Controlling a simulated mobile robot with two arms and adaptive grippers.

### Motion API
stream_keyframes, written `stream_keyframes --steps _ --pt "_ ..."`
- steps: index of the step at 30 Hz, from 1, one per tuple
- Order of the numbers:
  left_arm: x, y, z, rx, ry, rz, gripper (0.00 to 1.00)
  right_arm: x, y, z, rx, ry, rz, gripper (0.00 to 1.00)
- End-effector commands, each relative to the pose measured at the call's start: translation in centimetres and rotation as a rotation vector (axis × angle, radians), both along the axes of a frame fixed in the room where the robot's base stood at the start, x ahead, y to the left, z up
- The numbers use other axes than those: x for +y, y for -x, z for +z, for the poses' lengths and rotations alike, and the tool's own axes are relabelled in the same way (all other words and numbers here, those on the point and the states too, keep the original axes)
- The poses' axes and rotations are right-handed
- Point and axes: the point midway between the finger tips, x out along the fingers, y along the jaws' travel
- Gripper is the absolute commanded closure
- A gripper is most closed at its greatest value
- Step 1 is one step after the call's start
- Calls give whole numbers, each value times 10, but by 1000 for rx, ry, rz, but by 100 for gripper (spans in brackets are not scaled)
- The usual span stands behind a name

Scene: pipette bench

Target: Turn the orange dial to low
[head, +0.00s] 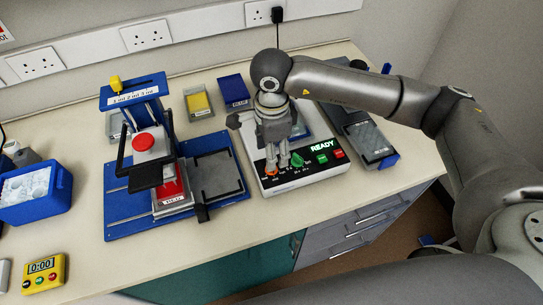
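The white instrument (263,184) with a black control panel stands right of the middle of the bench. Its display (322,147) reads READY. A small patch of the orange dial (271,171) shows at the panel's left part, by my fingertips; the rest is hidden, so its setting cannot be read. My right gripper (279,165) points down over the panel's left part, with its fingertips at the dial. Whether the fingers touch or grip it is not clear. My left gripper is not in view.
A green button (322,159) and a red button (338,154) sit right of the dial. A blue stand (122,214) with a red button stands left. Yellow (199,102) and blue (233,91) boxes lie behind. A yellow timer (43,271) lies front left.

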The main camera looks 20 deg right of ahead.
Motion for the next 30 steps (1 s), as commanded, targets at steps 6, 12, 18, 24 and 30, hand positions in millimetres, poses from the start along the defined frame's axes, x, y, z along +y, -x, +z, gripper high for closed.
stream_keyframes --steps 6,12,18,24,30 --pt "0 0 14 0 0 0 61 0 0 -33 4 -2 -2 50" --pt "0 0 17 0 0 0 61 0 0 -48 1 -2 -1 50" --pt "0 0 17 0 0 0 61 1 0 -50 0 -2 0 50" --pt "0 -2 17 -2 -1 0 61 1 0 -50 0 -3 0 67" --pt "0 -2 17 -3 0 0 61 1 0 -50 0 -3 0 92"
